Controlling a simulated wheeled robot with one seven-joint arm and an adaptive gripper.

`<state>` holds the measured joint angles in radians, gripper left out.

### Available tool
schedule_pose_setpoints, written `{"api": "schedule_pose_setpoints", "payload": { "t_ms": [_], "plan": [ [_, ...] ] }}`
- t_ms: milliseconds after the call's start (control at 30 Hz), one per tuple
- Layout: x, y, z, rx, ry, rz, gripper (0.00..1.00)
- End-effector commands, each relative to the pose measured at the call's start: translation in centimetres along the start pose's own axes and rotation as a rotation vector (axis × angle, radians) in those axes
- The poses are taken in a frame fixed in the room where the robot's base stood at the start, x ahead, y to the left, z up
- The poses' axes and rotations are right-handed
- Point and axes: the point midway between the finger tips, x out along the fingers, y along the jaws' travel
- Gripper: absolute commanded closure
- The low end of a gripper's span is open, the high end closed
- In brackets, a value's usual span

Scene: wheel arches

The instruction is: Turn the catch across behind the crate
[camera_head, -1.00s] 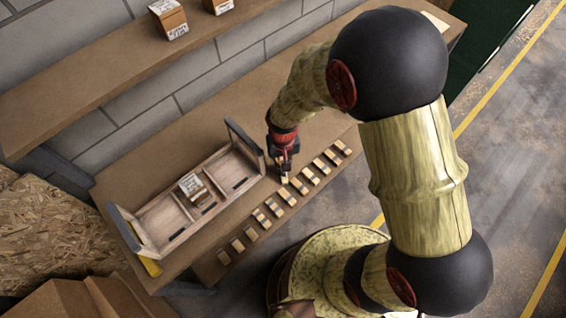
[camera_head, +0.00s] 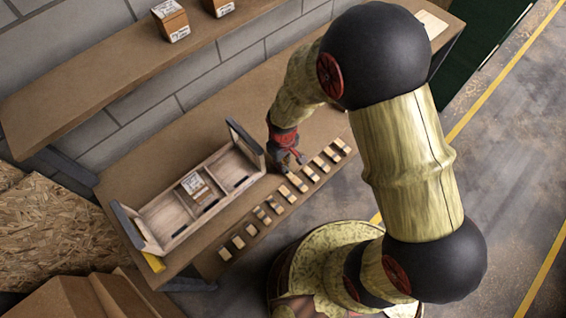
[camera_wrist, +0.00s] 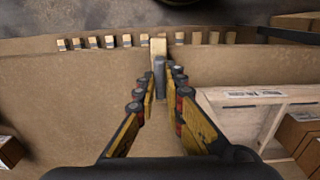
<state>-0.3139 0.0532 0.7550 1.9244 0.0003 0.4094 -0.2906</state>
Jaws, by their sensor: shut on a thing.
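The wooden crate (camera_head: 153,236) with dark grey end panels stands on the bench, its long side running diagonally. It also shows at the right of the wrist view (camera_wrist: 240,107). My gripper (camera_head: 288,169) is low over the bench just past the crate's right end. In the wrist view my gripper (camera_wrist: 163,82) is shut on a small pale wooden piece with a grey part, which looks like the catch (camera_wrist: 159,48). It points away from me, toward the row of blocks. In the head view my fingers mostly hide it.
A row of small wooden blocks (camera_head: 265,216) lies along the bench front, close to my gripper. A labelled box (camera_head: 195,186) stands inside the crate. A yellow piece (camera_head: 153,262) shows at the crate's left end. A shelf (camera_head: 110,70) overhangs the back.

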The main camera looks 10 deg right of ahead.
Motion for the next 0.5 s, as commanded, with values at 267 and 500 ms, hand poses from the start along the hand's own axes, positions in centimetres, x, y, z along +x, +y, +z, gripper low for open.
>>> {"api": "schedule_pose_setpoints", "payload": {
  "t_ms": [267,500],
  "plan": [
    [-0.03,0.03,-0.08,-0.007,0.002,0.001,1.00],
    [-0.03,0.03,-0.07,-0.007,0.002,0.001,0.84]
  ]
}}
